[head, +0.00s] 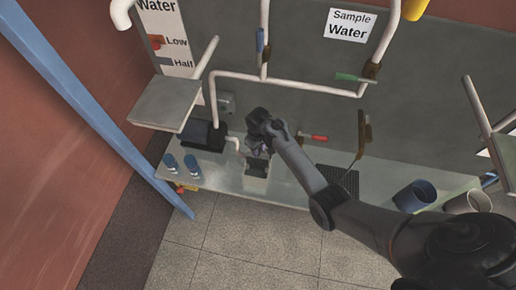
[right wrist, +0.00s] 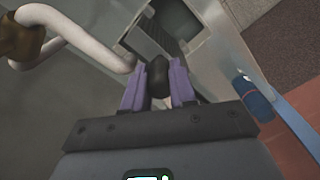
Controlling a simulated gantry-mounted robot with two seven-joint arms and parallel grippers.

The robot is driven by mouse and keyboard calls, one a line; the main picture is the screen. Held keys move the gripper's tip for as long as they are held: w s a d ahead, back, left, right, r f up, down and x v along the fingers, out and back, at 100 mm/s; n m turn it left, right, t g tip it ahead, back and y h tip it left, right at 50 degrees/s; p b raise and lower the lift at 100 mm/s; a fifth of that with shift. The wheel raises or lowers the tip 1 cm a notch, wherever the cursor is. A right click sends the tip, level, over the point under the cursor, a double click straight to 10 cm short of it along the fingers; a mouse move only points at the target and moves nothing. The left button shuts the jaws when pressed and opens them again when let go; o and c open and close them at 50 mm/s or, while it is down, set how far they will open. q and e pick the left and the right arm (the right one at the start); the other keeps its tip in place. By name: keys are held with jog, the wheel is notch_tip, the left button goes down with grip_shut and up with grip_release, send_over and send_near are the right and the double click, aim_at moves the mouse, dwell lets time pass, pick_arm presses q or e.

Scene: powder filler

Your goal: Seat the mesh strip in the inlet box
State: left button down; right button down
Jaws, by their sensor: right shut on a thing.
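The inlet box (head: 256,184) is a small pale, open-topped box on the bench in the head view. Its dark open interior (right wrist: 182,22) shows at the top of the right wrist view. My right gripper (head: 258,148) is over the box. In the right wrist view its purple fingers (right wrist: 158,84) are shut on a black, rounded grip (right wrist: 157,70), which looks like the end of the mesh strip. A dark grey ribbed surface (right wrist: 147,38) lies just beyond it at the box opening. I cannot tell whether the strip is inside the box. My left gripper is not in view.
Blue-capped bottles (head: 192,165) stand left. A black grid mat (head: 345,181) and a dark blue cup (head: 415,195) are right. The bench front is mostly clear.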

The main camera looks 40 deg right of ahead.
aim_at(258, 159)
jog(key=shift+f+b, duration=0.35)
jog(key=shift+f, duration=0.3)
jog(key=shift+f+b, duration=0.35)
jog(key=shift+f, duration=0.25)
jog(key=shift+f+b, duration=0.5)
jog(key=shift+f, duration=0.35)
jog(key=c, duration=0.8)
grip_release()
jog(key=shift+c, duration=0.2)
jog(key=shift+r, duration=0.1)
